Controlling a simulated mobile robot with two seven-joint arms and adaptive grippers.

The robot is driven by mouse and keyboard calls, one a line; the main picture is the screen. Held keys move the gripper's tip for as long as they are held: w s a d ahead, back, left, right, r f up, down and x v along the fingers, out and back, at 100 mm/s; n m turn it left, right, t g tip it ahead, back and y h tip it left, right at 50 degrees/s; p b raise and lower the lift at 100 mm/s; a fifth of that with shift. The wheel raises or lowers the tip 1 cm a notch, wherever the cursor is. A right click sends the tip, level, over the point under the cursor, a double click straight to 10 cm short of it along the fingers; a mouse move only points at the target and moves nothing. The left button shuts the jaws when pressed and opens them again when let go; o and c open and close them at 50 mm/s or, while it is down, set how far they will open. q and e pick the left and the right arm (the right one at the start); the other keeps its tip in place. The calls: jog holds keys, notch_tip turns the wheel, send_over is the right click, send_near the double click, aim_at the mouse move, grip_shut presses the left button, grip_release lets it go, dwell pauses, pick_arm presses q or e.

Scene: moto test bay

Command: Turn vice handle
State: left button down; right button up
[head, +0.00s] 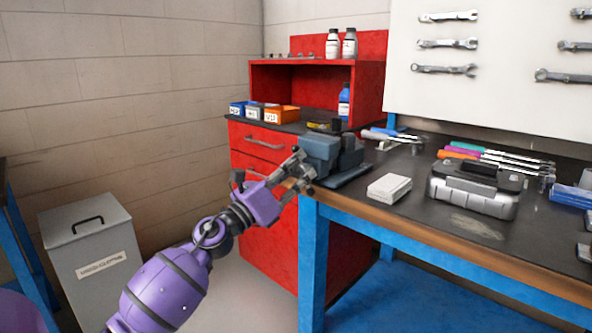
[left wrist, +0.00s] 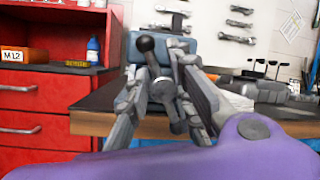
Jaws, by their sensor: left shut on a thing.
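The blue-grey vice (head: 335,150) sits on the near left corner of the workbench. It also shows behind the fingers in the left wrist view (left wrist: 168,48). Its dark handle bar (left wrist: 153,62) has a round knob at the upper end and leans slightly, top to the left. My left gripper (head: 303,172) is at the vice's front, at the bench edge. In the left wrist view its grey fingers (left wrist: 160,100) stand on both sides of the handle and are shut on it. In the head view the fingers hide most of the handle. My right gripper is out of view.
The workbench (head: 420,213) holds a white box (head: 389,187), a grey case (head: 474,188) and several screwdrivers (head: 490,153). A red cabinet (head: 262,150) with bins and bottles stands behind the vice. A grey waste bin (head: 92,250) is at the left. Wrenches hang on the white board (head: 500,85).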

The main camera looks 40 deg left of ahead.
pick_arm(q)
jog(key=shift+d+f, duration=0.25)
jog(key=shift+d, duration=0.05)
jog(key=c, duration=1.7)
grip_release()
jog(key=shift+c, duration=0.2)
jog(key=shift+s+r, duration=0.1)
jog(key=shift+r, duration=0.05)
jog(key=shift+a, duration=0.15)
jog(key=v, duration=1.2)
jog(key=shift+r, duration=0.1)
